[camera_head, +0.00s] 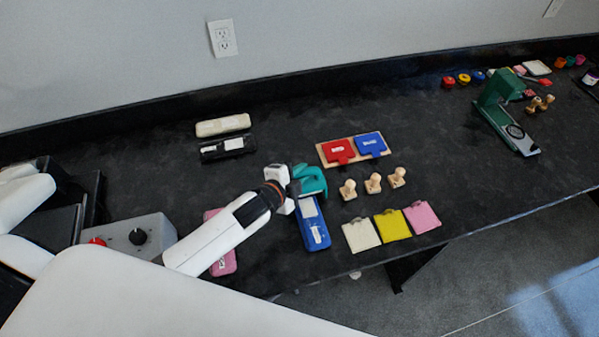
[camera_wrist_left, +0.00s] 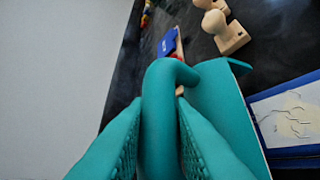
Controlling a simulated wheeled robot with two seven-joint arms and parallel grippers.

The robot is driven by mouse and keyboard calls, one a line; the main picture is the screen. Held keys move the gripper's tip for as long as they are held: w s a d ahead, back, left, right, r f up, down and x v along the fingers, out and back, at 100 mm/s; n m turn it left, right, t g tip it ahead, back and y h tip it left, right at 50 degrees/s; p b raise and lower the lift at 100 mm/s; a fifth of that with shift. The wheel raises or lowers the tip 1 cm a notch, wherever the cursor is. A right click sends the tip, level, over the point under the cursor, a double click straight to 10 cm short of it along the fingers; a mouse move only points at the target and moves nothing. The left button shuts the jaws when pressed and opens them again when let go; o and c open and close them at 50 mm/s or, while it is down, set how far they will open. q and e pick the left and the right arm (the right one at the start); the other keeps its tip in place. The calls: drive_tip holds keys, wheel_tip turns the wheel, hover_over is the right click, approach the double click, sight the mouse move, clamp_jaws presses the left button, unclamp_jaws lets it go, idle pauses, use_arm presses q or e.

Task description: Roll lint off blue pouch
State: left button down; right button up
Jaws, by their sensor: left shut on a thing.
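The blue pouch (camera_head: 316,236) lies flat near the front edge of the table, with white patches on its top. Part of it shows at the right of the left wrist view (camera_wrist_left: 293,152). My left gripper (camera_head: 296,188) is at the far end of the pouch, shut on a teal lint roller (camera_head: 313,180). In the left wrist view the roller's curved teal handle (camera_wrist_left: 158,115) stands between the fingers, and its broad teal part (camera_wrist_left: 222,105) lies beside the pouch. I cannot tell whether the roller touches the pouch. My right gripper is not in view.
A pink pouch (camera_head: 222,266) lies partly under my left arm. Beige (camera_head: 222,125) and black (camera_head: 240,143) cases lie behind. Wooden stamps (camera_head: 373,184), coloured cards (camera_head: 392,225) and a red-blue board (camera_head: 352,164) are to the right. A grey control box (camera_head: 150,232) stands left.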

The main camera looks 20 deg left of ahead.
use_arm(q)
drive_tip(key=shift+s, duration=0.1)
drive_tip(key=shift+s+d+p, duration=0.4)
drive_tip(key=shift+s+d, duration=0.35)
drive_tip(key=shift+s, duration=0.3)
drive_tip(key=shift+s+d+p, duration=0.25)
drive_tip(key=shift+s+d, duration=0.45)
drive_tip(key=shift+s, duration=0.35)
drive_tip(key=shift+s+d+p, duration=0.2)
drive_tip(key=shift+s+d, duration=0.5)
drive_tip(key=shift+s, duration=0.3)
drive_tip(key=shift+s+d+f, duration=0.1)
drive_tip(key=shift+s+d, duration=0.55)
drive_tip(key=shift+s, duration=0.3)
drive_tip(key=shift+s+d, duration=0.6)
drive_tip(key=shift+s, duration=0.35)
drive_tip(key=shift+s+d, duration=0.4)
drive_tip(key=shift+s, duration=0.2)
drive_tip(key=shift+s+d, duration=0.4)
drive_tip(key=shift+s, duration=0.2)
drive_tip(key=shift+w+a, duration=0.1)
